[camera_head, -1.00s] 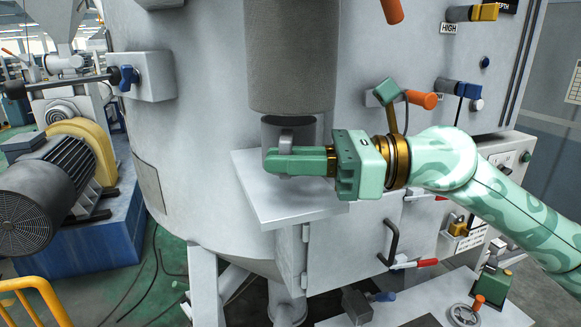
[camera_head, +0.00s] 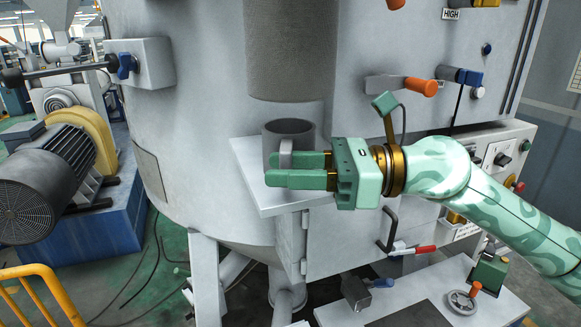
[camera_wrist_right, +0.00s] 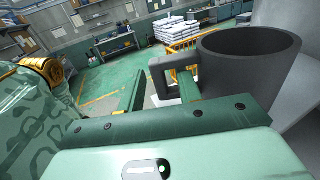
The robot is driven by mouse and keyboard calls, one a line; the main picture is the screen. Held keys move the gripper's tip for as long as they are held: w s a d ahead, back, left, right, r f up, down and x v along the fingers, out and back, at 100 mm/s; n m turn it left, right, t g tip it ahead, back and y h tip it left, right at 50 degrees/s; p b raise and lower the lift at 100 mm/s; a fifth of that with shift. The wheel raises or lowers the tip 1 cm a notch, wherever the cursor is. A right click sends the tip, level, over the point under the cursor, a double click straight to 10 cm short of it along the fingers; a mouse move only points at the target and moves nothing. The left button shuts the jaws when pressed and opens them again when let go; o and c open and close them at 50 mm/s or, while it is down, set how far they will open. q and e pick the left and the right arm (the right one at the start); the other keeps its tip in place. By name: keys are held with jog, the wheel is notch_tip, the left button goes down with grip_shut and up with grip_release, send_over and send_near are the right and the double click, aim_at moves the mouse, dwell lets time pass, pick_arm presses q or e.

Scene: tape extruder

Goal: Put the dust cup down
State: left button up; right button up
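The dust cup (camera_head: 298,135) is a dark grey open cup with a handle. In the head view it is upright over the light grey square shelf (camera_head: 262,196), below the big grey cylinder (camera_head: 290,55). Its base is hidden behind my fingers, so contact with the shelf cannot be seen fully. My right gripper (camera_head: 300,170) is at the cup's handle, its fingers apart. In the right wrist view the cup (camera_wrist_right: 250,85) is at the right, and the handle lies between the spread fingers (camera_wrist_right: 162,95), one finger reaching into the loop. My left gripper is out of view.
The machine's large grey body (camera_head: 190,150) stands behind the shelf. An orange-tipped lever (camera_head: 421,87) sticks out above my right arm, and a red-tipped handle (camera_head: 424,250) is below it. A motor (camera_head: 50,180) and a yellow rail (camera_head: 38,275) are at the left.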

jog(key=shift+d+r, duration=0.15)
jog(key=shift+r, duration=0.1)
jog(key=s+d+b, duration=0.1)
jog(key=d+b, duration=0.3)
jog(key=d, duration=0.7)
jog(key=shift+d, duration=0.35)
